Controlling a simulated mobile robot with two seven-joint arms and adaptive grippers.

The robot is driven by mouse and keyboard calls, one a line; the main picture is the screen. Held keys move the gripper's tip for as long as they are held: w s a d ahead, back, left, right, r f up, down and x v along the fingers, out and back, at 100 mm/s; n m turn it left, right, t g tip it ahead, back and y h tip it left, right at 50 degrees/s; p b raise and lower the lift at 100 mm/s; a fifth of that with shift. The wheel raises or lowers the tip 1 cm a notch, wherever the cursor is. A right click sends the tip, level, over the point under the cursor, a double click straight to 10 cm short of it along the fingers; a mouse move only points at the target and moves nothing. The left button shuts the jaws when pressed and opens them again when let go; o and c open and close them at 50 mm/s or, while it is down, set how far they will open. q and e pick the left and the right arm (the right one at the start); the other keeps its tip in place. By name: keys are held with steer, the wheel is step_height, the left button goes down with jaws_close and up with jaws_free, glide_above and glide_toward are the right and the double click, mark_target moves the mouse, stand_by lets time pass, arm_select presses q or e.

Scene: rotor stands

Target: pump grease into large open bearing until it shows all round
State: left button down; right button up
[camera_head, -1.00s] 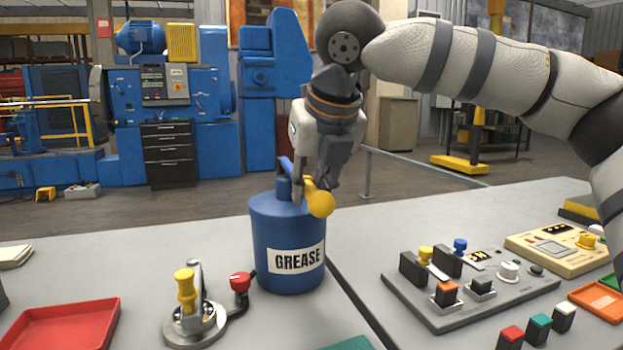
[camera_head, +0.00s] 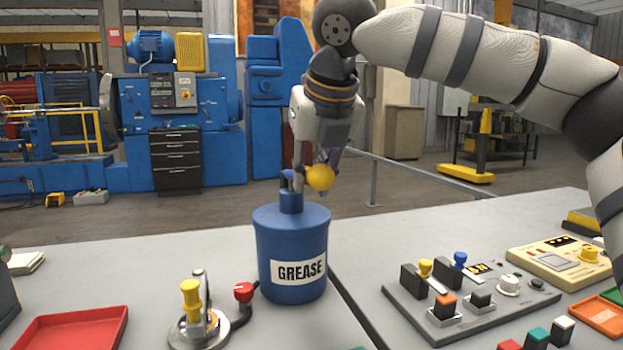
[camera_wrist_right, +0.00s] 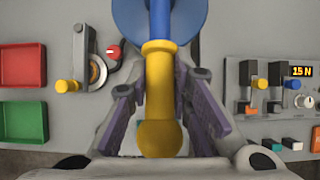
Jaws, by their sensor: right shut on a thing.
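A blue grease can (camera_head: 292,250) labelled GREASE stands on the grey bench. Its pump lever carries a yellow grip with a ball end (camera_head: 320,178). My right gripper (camera_head: 318,170) is shut on this grip above the can; in the right wrist view the yellow grip (camera_wrist_right: 158,95) lies between the purple finger pads. A round metal fixture (camera_head: 200,325) with a yellow-handled clamp stands left of the can, linked by a dark hose with a red knob (camera_head: 243,291). It also shows in the right wrist view (camera_wrist_right: 97,70). I cannot make out the bearing or any grease there. My left gripper is out of view.
A red tray (camera_head: 70,328) lies at the front left. A grey control panel (camera_head: 470,298) with coloured switches and a beige meter box (camera_head: 560,260) stand at the right, beside an orange tray (camera_head: 603,315). A gap between benches runs right of the can.

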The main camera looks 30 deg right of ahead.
steer(key=o, duration=0.9)
steer(key=shift+s+r, duration=0.2)
steer(key=shift+r, duration=0.05)
steer(key=shift+o, duration=0.2)
steer(key=shift+r, duration=3.45)
